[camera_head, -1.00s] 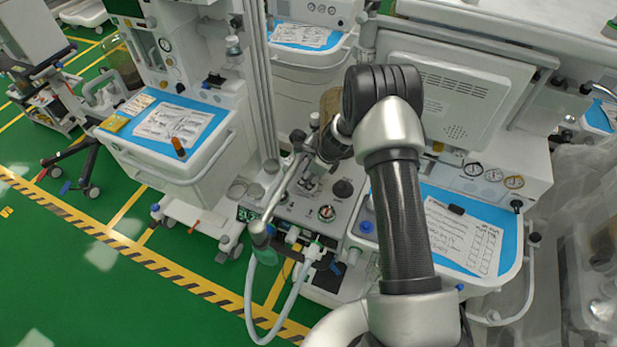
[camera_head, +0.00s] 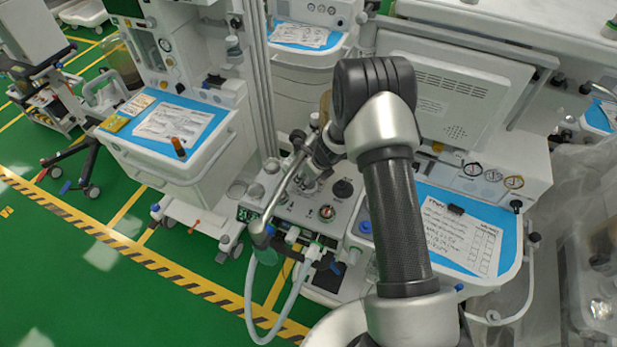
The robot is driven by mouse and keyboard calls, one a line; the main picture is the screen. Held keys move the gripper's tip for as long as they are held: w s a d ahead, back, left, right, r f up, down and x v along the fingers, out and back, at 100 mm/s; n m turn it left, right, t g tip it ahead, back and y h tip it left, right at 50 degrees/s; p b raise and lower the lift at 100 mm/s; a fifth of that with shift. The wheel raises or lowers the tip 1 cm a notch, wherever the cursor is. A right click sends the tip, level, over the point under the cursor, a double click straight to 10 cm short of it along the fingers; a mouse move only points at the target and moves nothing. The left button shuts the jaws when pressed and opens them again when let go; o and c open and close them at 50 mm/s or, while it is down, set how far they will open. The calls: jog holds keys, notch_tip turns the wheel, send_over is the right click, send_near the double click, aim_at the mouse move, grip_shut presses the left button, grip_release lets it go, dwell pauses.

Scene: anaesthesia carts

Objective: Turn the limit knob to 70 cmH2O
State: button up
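The anaesthesia machine's grey top panel (camera_head: 292,212) lies below the middle of the head camera view. A round black knob (camera_head: 343,188) sits on it, with a small round dial (camera_head: 327,212) below it to the left. I cannot tell which control is the limit knob, and no scale marks are readable. My gripper (camera_head: 311,178) is low over the panel, left of the black knob. My arm partly hides it, and its fingers blend with the metal fittings. I cannot tell whether it is open or touching anything.
A metal tube (camera_head: 280,196) slants across the panel to a pale hose (camera_head: 249,295) at its front left. A monitor (camera_head: 455,95) stands behind my arm. A blue worktop (camera_head: 420,205) lies to the right, and another cart (camera_head: 205,165) stands to the left.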

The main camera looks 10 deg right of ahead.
jog(key=shift+o, duration=1.1)
jog(key=v, duration=1.2)
jog(key=shift+d, duration=0.1)
